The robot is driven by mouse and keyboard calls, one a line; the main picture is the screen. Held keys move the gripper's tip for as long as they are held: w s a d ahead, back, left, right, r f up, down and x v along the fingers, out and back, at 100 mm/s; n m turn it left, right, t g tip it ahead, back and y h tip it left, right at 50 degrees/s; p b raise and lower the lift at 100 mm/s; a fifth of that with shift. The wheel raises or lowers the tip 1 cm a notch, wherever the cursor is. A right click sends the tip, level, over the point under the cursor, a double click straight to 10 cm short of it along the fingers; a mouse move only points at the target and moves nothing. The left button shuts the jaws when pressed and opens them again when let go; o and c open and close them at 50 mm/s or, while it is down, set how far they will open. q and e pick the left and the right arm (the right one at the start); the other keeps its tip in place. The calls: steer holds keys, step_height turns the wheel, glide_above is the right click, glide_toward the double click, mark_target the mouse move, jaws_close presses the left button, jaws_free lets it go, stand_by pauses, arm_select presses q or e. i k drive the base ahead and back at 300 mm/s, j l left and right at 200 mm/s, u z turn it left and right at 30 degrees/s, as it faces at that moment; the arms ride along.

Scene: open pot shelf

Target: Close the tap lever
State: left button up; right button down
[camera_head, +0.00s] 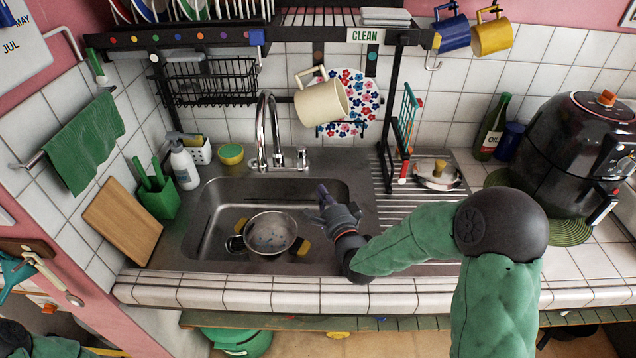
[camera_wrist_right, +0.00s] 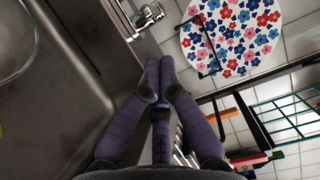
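The metal tap (camera_head: 268,130) stands behind the sink (camera_head: 200,245), its tall curved spout over the basin. Its short lever (camera_head: 302,156) sits on a separate base to the right of the spout. In the right wrist view the lever and its base (camera_wrist_right: 147,18) show at the top, ahead of the fingers. My right gripper (camera_head: 324,192) is over the right part of the basin, in front of the lever and apart from it. In the wrist view its purple fingers (camera_wrist_right: 160,72) are drawn together with nothing between them. My left gripper is out of view.
A metal pot (camera_head: 270,233) lies in the basin. A green rack (camera_head: 408,122) and a pot lid (camera_head: 436,172) are at the right. A soap bottle (camera_head: 184,165) stands at the left.

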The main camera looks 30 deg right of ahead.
mark_target(301, 149)
steer(key=k+j, duration=0.15)
steer(key=k, duration=0.35)
steer(key=k+j, duration=0.15)
steer(key=k, duration=0.35)
